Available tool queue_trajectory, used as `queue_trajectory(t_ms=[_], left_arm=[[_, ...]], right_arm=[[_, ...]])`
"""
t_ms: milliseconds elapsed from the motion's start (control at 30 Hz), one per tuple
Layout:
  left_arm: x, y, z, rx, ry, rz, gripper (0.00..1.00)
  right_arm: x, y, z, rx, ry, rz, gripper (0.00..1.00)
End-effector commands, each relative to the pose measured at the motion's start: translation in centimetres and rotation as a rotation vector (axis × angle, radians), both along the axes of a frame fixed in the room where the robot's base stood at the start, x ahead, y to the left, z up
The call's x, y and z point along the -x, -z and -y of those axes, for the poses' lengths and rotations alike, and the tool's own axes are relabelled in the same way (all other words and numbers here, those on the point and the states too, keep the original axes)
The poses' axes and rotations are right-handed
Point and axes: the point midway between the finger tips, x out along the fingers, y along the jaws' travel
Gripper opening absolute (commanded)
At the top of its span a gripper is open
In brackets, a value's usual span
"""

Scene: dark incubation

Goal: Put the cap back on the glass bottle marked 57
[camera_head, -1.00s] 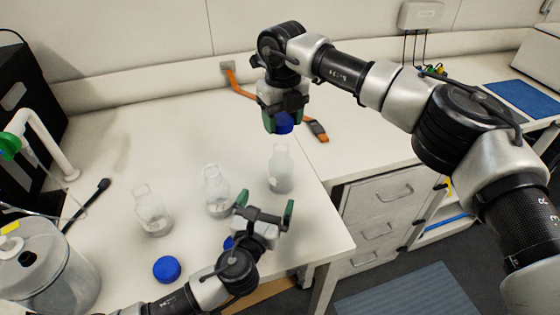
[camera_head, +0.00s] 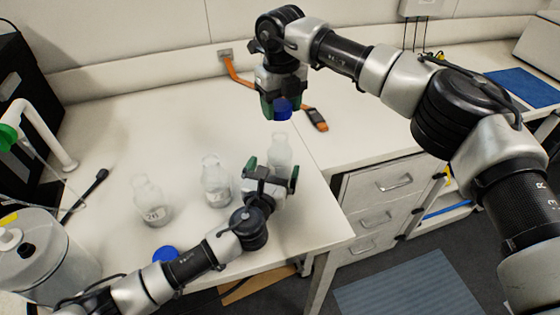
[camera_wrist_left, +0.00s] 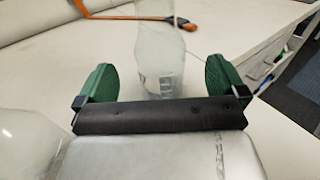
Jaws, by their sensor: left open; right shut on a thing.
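Three clear glass bottles stand uncapped on the bench: a left one (camera_head: 151,203), a middle one (camera_head: 216,184) and a right one (camera_head: 281,152). I cannot read which is marked 57. My right gripper (camera_head: 283,108) is shut on a blue cap (camera_head: 283,112), held above the right bottle's mouth and apart from it. My left gripper (camera_head: 270,172) is open, its green fingers just in front of the right bottle. In the left wrist view that bottle (camera_wrist_left: 160,60) stands upright between and beyond the fingers, with a partly visible label. Another blue cap (camera_head: 166,254) lies at the bench front, partly behind my left arm.
An orange and black device (camera_head: 316,119) with an orange strap lies behind the right bottle. A large translucent container (camera_head: 45,260) stands front left, near a black cable end (camera_head: 101,175). The bench's right edge is close to the right bottle.

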Motion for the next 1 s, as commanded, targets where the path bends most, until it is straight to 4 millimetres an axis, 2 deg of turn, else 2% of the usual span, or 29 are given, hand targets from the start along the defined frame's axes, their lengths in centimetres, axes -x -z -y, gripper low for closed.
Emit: queue_trajectory(t_ms=[100, 300, 500, 767, 1000], left_arm=[[-2.3, -0.1, 0.6, 0.001, -0.001, 0.002, 1.0], [-4.6, 0.0, 1.3, 0.0, -0.001, 0.001, 1.0], [-5.4, 0.0, 1.5, -0.001, -0.001, 0.0, 1.0], [-5.4, 0.0, 1.5, -0.001, 0.0, 0.0, 1.0], [-5.4, 0.0, 1.5, -0.001, -0.001, 0.0, 0.63]], right_arm=[[0.0, 0.0, 0.0, 0.0, 0.0, 0.0, 0.34], [0.0, 0.0, 0.0, 0.0, 0.0, 0.0, 0.34], [0.0, 0.0, 0.0, 0.0, 0.0, 0.0, 0.34], [0.0, 0.0, 0.0, 0.0, 0.0, 0.0, 0.34], [0.0, 0.0, 0.0, 0.0, 0.0, 0.0, 0.34]])
